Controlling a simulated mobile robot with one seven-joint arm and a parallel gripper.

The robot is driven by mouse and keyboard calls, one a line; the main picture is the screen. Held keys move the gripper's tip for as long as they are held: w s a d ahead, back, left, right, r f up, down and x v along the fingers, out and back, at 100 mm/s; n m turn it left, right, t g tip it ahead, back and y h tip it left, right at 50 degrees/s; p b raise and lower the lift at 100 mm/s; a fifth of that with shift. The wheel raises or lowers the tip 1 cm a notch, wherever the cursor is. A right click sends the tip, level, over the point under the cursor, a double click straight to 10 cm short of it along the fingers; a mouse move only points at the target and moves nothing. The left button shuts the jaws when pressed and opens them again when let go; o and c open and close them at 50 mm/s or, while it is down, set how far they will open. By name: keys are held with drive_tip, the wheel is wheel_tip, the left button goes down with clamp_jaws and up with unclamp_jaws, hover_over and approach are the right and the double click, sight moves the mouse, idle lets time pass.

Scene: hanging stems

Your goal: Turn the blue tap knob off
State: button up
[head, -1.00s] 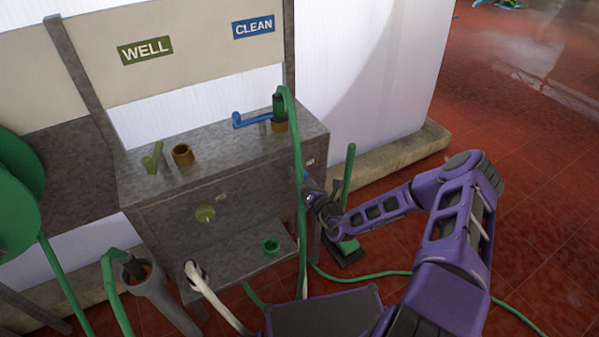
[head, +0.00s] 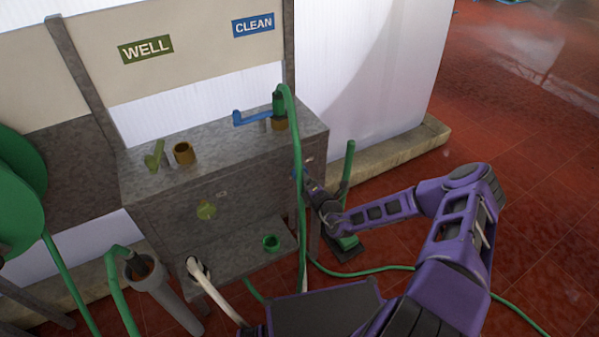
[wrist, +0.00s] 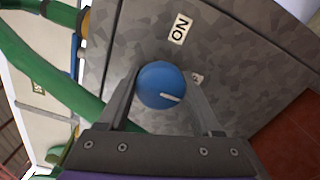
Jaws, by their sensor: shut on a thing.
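The blue tap knob (wrist: 161,80) is round, with a white pointer mark, and sits on the grey front panel of the metal cabinet. In the wrist view my gripper (wrist: 163,90) has one finger on each side of the knob and is shut on it. In the head view my gripper (head: 303,180) is at the cabinet's right front, behind the green hose, and the knob is mostly hidden.
The green hose (head: 298,150) hangs down close to my gripper from the fitting below the "CLEAN" sign (head: 253,25). A blue lever (head: 251,119) is on the cabinet top (head: 220,148). A yellow-green knob (head: 206,210) is further left. A green-handled tool (head: 347,170) stands just right.

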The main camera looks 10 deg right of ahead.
idle(0.3)
drive_tip(key=o, duration=1.4)
drive_tip(key=shift+c, duration=0.2)
drive_tip(key=v, duration=1.7)
drive_tip(key=shift+s, duration=0.2)
